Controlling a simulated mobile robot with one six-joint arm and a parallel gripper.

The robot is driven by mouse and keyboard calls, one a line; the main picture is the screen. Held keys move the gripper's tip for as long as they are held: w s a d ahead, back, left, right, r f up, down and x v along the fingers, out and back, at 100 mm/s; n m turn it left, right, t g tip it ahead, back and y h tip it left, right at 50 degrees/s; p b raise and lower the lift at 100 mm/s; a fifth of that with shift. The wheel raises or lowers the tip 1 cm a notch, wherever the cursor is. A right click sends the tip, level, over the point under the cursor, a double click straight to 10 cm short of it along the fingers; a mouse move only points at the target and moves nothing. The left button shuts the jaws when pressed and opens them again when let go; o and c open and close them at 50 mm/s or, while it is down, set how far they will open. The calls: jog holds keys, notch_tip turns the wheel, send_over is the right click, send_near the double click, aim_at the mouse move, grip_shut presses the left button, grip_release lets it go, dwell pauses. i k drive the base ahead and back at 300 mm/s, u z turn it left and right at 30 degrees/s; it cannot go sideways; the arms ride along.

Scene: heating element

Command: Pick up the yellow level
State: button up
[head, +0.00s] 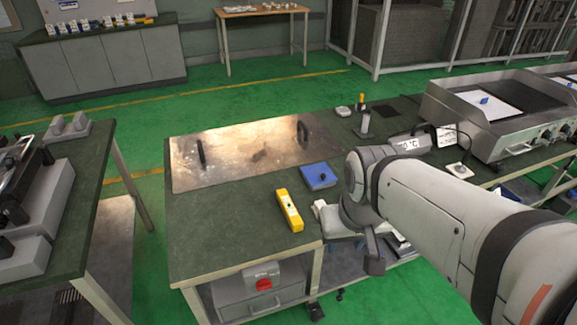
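The yellow level (289,210) lies flat near the front edge of the green-topped workbench (215,245), with a small dark mark on its upper face. Nothing touches it. My arm comes in from the right and its near links are to the right of the level, over the bench's right part. The arm end with my gripper (374,262) seems to hang low beside the bench's front right corner, apart from the level. Its fingers are not clear, so I cannot tell whether they are open or shut.
A metal plate (240,155) with two black handles covers the bench's back part. A blue box (319,176) lies behind and right of the level. A griddle (495,110) stands at right. The bench is bare left of the level. Another table (85,200) stands left.

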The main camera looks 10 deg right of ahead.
aim_at(293, 218)
jog(key=u, duration=0.15)
jog(key=i, duration=0.85)
jog(key=z, duration=0.1)
